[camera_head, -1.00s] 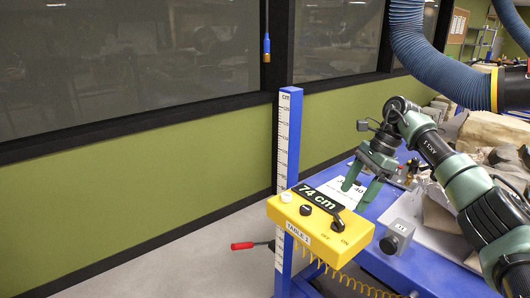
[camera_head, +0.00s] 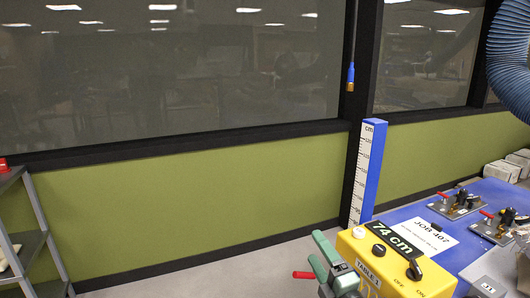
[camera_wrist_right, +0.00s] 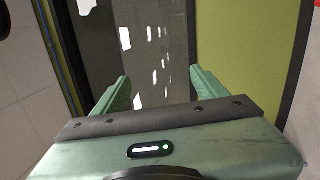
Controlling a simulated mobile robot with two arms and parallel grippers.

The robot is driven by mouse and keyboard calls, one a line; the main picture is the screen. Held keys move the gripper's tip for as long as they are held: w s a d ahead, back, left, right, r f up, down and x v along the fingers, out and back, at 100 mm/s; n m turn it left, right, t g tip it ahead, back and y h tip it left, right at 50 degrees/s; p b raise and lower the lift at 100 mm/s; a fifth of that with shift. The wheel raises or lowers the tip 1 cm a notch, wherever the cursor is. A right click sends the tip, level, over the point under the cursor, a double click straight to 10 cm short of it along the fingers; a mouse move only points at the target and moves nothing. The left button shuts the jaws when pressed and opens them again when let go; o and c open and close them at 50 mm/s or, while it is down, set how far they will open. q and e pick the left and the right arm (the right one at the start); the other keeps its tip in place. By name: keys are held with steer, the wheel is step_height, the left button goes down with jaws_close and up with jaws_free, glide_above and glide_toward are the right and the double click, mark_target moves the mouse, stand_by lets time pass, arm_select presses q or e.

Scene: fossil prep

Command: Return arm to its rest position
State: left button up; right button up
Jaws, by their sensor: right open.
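My right gripper (camera_head: 328,262) shows at the bottom of the head view, just left of the yellow control box (camera_head: 350,248). Its green fingers are apart and point upward in the picture. In the right wrist view, the two fingers (camera_wrist_right: 158,90) are spread with nothing between them, and the dark window and green wall lie beyond. The rest of the right arm is cut off by the lower edge of the head view. My left gripper is in neither view.
The yellow box, showing 74 cm, sits beside a blue post with a cm scale (camera_head: 370,170). A blue table (camera_head: 400,212) with clamps (camera_head: 458,204) and a job card (camera_head: 427,233) is at right. A grey shelf rack (camera_head: 40,245) stands far left. Floor between is clear.

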steer(key=s+d+f+m+g+h, duration=0.3)
steer(key=s+d+f+m+h, duration=0.35)
steer(key=f+m, duration=0.35)
steer(key=s+f+m+g, duration=0.3)
steer(key=s+f+g, duration=0.1)
steer(key=s, duration=0.6)
steer(key=s+d+f+m+g, duration=0.1)
steer(key=s+f+m+g, duration=0.35)
steer(key=s, duration=0.45)
steer(key=s+f+m+g, duration=0.3)
steer(key=s+f+g, duration=0.1)
steer(key=s, duration=0.6)
step_height(320, 180, down, 26)
steer(key=s+r+g, duration=0.1)
steer(key=s, duration=0.1)
steer(key=s+d+f+g, duration=0.1)
steer(key=s+d+f, duration=0.2)
steer(key=s+f, duration=1.4)
steer(key=shift+f, duration=0.5)
